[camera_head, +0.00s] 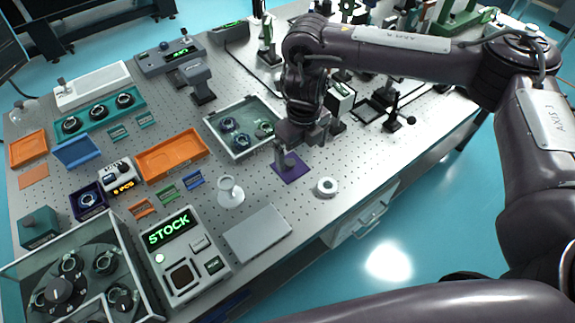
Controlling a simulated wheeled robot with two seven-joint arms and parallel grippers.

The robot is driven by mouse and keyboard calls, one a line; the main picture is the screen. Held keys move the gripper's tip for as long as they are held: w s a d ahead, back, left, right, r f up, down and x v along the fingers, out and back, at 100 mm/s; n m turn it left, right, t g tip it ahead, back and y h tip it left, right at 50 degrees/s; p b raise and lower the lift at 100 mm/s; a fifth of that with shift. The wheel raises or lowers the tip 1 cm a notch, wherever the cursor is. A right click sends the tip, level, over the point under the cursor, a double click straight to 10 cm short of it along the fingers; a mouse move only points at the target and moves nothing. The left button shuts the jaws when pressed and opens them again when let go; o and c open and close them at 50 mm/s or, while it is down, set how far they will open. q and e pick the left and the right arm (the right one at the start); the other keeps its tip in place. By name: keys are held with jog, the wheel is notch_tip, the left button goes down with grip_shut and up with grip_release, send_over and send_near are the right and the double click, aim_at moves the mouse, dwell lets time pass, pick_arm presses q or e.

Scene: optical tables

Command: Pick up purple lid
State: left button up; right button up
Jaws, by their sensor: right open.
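The purple lid (291,173) is a flat square plate lying on the perforated table top (345,165), right of the middle. My right gripper (295,153) points down over the lid from behind, with its jaws apart. A finger hides part of the lid's upper side, and I cannot tell whether it touches the lid. My left gripper is out of view.
A grey-rimmed tray (238,153) with round parts stands left of my right gripper. A white ring (326,187) sits to the lid's right, and a white funnel-like piece (230,192) to its left. A grey plate (257,234) lies nearer. Optical mounts crowd the back.

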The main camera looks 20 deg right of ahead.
aim_at(297, 174)
jog(key=f, duration=0.1)
jog(key=w+f, duration=0.1)
jog(key=f, duration=0.1)
jog(key=shift+w+b, duration=0.2)
jog(key=shift+b, duration=0.15)
jog(key=shift+s+f, duration=0.2)
jog(key=shift+f, duration=0.45)
jog(key=f, duration=0.4)
jog(key=shift+w+a+f, duration=0.15)
jog(key=shift+w+f, duration=0.05)
jog(key=shift+f, duration=0.2)
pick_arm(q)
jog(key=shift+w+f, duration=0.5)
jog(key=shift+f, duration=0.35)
pick_arm(e)
jog(key=shift+c, duration=0.2)
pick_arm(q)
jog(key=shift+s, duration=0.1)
pick_arm(e)
jog(key=c, duration=1)
jog(key=shift+c, duration=0.2)
